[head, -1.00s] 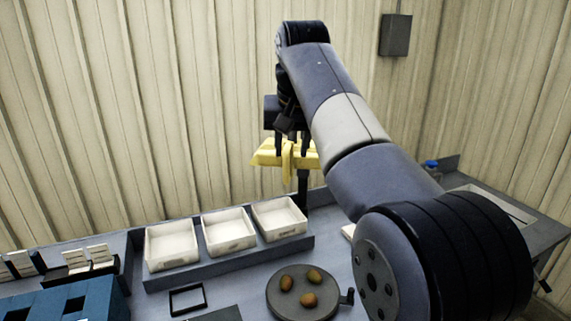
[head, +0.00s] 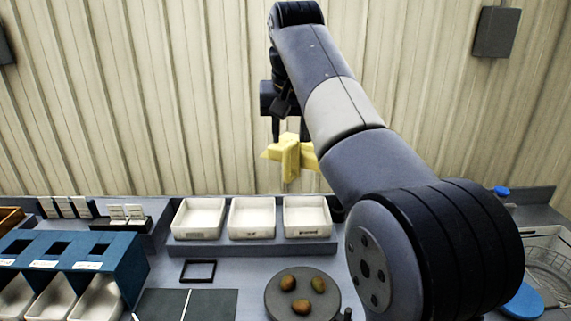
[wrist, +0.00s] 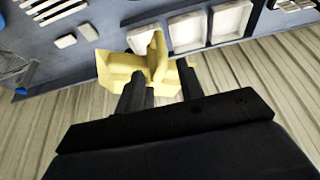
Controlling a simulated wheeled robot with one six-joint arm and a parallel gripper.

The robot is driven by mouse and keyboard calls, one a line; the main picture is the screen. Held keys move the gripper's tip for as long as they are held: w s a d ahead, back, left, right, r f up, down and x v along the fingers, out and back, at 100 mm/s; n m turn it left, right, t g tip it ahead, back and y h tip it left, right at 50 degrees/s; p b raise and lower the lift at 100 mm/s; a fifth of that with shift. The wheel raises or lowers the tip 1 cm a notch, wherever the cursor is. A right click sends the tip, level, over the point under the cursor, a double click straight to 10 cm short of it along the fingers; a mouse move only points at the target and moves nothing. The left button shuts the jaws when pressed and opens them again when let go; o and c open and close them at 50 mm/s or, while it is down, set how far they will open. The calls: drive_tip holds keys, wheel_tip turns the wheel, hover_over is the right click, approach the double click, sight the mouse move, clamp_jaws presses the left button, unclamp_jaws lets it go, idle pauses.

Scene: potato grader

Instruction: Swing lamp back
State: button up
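The yellow lamp head (head: 289,158) hangs above and behind the white trays, in front of the ribbed wall. In the wrist view the lamp (wrist: 120,72) has a raised yellow fin in its middle. My gripper (head: 289,138) is just above the lamp in the head view, its two fingers apart. In the wrist view my gripper (wrist: 163,85) has its fingers spread on either side of the fin's line, with nothing clamped between them. Whether a fingertip touches the lamp I cannot tell. The lamp's post is mostly hidden behind my arm.
Three white trays (head: 251,234) stand in a row below the lamp. A round plate (head: 271,307) with three potatoes lies in front. A blue chute unit (head: 125,268) is at left, a wire basket (head: 548,262) at right. Dark boxes hang on the wall (head: 497,32).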

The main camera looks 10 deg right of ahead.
sight(287, 160)
drive_tip(key=x, duration=1)
drive_tip(key=shift+f, duration=0.3)
drive_tip(key=shift+c, duration=0.4)
clamp_jaws()
